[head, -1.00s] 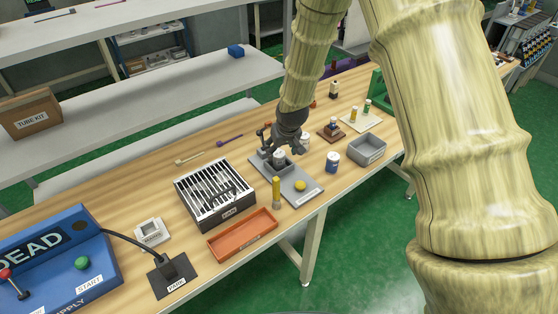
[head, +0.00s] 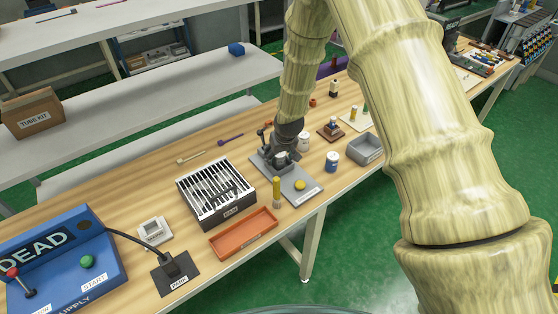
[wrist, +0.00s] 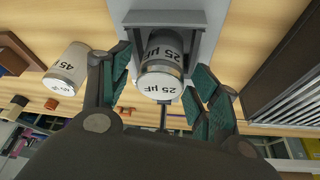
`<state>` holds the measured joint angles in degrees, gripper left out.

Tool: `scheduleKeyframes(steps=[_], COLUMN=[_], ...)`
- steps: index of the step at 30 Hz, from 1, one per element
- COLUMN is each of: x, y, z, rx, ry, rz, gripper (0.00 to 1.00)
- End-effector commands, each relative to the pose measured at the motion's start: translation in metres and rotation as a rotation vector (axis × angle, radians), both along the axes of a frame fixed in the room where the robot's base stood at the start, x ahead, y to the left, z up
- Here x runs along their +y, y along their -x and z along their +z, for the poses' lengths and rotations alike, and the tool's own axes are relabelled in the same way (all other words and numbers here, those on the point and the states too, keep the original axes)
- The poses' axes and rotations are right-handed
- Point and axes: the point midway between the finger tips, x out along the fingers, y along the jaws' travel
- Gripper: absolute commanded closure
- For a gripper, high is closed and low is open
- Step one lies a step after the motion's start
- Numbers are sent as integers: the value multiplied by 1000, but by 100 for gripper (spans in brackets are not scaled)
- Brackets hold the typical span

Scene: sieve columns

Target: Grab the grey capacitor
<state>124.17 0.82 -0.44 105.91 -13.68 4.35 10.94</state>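The grey capacitor (wrist: 163,52), marked 25 µF, stands in an open-fronted grey holder (wrist: 205,20) in the wrist view. In the head view the holder sits on a grey plate (head: 307,194) on the wooden bench, and the capacitor (head: 281,158) is partly hidden by my gripper. My gripper (head: 283,150) is at the holder. In the wrist view my gripper (wrist: 162,92) is open, with one teal-padded finger on each side of the capacitor's near end. Narrow gaps show beside it, and I see no firm contact.
A cream can (wrist: 66,68) marked 45 stands left of the holder in the wrist view. In the head view, a slotted box (head: 216,190), an orange tray (head: 243,234), a blue-labelled can (head: 332,161) and a grey bin (head: 366,149) are nearby. A yellow button (head: 300,185) is on the plate.

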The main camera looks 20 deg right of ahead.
Motion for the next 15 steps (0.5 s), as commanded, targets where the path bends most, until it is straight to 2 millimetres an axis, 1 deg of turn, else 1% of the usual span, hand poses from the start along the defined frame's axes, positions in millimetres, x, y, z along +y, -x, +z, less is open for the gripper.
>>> scheduleKeyframes(steps=[1, 5, 6, 7, 15], x=[0, 0, 0, 0, 0], y=[0, 0, 0, 0, 0], z=[0, 0, 0, 0, 1], rx=[0, 0, 0, 0, 0], ry=[0, 0, 0, 0, 0], rz=[0, 0, 0, 0, 0], gripper=[52, 76, 83, 88, 88])
